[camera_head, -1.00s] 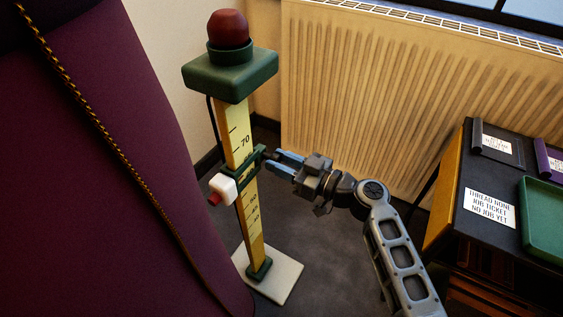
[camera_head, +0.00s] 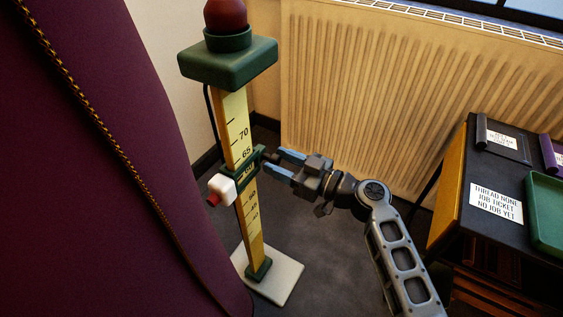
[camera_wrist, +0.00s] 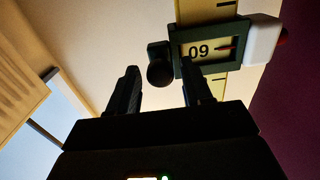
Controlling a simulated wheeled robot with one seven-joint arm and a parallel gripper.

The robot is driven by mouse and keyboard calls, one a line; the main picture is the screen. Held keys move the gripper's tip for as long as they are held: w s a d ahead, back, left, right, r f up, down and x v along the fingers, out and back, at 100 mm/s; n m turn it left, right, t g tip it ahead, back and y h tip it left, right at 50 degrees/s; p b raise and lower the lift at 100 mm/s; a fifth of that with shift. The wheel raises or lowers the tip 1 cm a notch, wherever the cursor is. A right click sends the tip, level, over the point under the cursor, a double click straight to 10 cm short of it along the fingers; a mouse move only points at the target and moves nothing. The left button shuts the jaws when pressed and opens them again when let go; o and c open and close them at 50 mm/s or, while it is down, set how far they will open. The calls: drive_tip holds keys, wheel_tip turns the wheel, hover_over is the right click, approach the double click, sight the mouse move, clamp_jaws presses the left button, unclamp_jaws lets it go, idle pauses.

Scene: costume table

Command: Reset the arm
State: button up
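My gripper (camera_head: 281,168) is open beside the green slider (camera_head: 263,153) of a yellow measuring post (camera_head: 236,110). In the wrist view its two dark fingers (camera_wrist: 158,85) stand apart, with the slider's round dark knob (camera_wrist: 160,74) showing in the gap between them. The right finger overlaps the slider's frame in that view; I cannot tell whether it touches. The slider's window shows the number 60, upside down in the wrist view. The slider also carries a white block (camera_head: 222,187) with a red tip. My arm reaches in from the lower right.
The post stands on a pale base plate (camera_head: 284,282) and has a green head with a red ball (camera_head: 226,14). A purple garment (camera_head: 80,160) fills the left. A ribbed radiator (camera_head: 400,100) is behind. A dark table (camera_head: 465,225) with a green tray (camera_head: 538,182) is at right.

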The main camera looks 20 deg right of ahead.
drive_tip(key=shift+o, duration=0.8)
drive_tip(key=v, duration=0.7)
drive_tip(key=shift+s+d, duration=0.2)
drive_tip(key=shift+s, duration=0.15)
